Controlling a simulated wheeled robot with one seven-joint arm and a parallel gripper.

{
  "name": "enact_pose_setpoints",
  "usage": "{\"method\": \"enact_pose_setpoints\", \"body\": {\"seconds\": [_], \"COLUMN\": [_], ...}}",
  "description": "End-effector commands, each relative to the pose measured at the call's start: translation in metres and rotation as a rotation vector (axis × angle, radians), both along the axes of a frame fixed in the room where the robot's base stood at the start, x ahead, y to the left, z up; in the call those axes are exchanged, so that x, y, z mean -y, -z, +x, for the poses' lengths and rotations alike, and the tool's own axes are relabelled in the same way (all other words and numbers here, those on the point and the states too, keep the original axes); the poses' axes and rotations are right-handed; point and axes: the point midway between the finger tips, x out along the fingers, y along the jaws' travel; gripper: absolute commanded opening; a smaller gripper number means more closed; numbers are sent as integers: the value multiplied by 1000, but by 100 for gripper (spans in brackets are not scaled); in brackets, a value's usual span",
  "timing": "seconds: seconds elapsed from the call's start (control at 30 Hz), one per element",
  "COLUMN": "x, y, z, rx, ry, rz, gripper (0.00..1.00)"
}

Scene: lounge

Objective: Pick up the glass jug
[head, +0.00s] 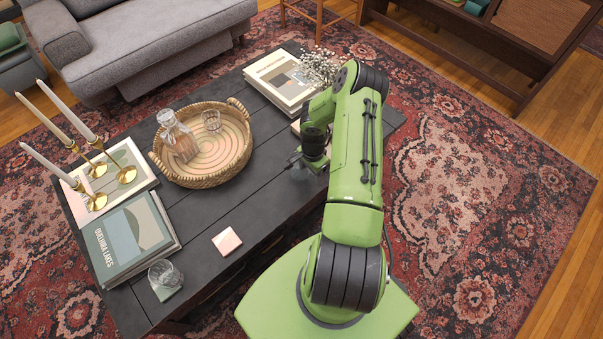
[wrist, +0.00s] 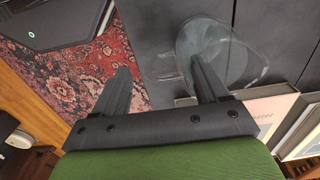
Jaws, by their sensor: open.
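A clear glass vessel, which looks like the glass jug (wrist: 238,62), stands on the dark table. In the wrist view it is right of centre, and my right finger overlaps its left part. In the head view its faint outline (head: 301,174) shows just below my gripper (head: 303,158), partly hidden by my arm. In the wrist view my gripper (wrist: 162,78) is open, with nothing between its two fingers. I cannot tell whether the right finger touches the glass. A clear glass carafe (head: 178,139) also stands in the round woven tray, well left of my gripper.
The woven tray (head: 156,154) also holds a tumbler (head: 211,120). Left are candlesticks (head: 124,172), a book (head: 136,236), a glass on a coaster (head: 164,274) and a pink coaster (head: 226,240). A book (head: 285,78) and white flowers (head: 319,65) are at the back. The table's middle is clear.

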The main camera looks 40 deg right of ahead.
Motion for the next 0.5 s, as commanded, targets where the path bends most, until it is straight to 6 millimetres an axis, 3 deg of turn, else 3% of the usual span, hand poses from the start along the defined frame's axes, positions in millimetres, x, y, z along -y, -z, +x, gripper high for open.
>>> {"method": "enact_pose_setpoints", "body": {"seconds": [0.03, 0.1, 0.3, 0.5], "x": [-1, 0, 0, 0], "y": [15, 22, 20, 20], "z": [0, 0, 0, 0], "rx": [0, 1, 1, 1], "ry": [1, 0, -1, -1], "rz": [2, -1, -2, -2], "gripper": [74, 74, 72, 41]}}
